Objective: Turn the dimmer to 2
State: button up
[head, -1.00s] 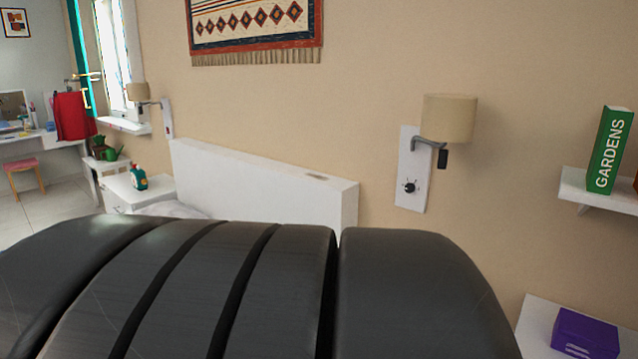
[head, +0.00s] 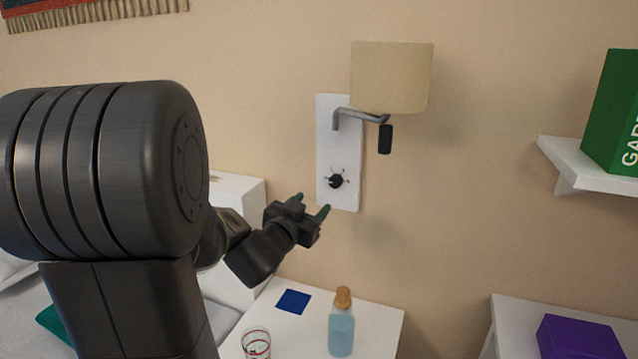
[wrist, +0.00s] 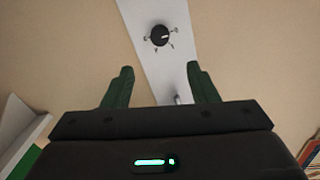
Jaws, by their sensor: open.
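The dimmer is a small black round knob (head: 336,181) with marks around it, low on a white wall plate (head: 325,130). A beige lamp (head: 391,77) on a grey bracket is mounted on the same plate. In the wrist view the knob (wrist: 160,36) shows a light pointer line and lies beyond the fingertips, between them sideways. The numbers at its marks are too small to read. My gripper (head: 311,204), with green fingers, is open and empty, a little below and left of the knob in the head view, apart from it. It also shows in the wrist view (wrist: 159,70).
Below is a white bedside table (head: 380,325) with a corked blue bottle (head: 341,325), a glass (head: 256,344) and a blue square (head: 293,301). At right are a shelf (head: 580,165) with a green book (head: 612,115) and a purple box (head: 578,338). The wall around the plate is bare.

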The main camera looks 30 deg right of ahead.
aim_at(334, 182)
jog(key=x, duration=1.2)
jog(key=shift+w+d+f+b, duration=0.1)
jog(key=shift+w+d+b, duration=0.1)
jog(key=shift+d+b, duration=0.1)
jog(key=shift+c, duration=0.4)
jog(key=c, duration=0.9)
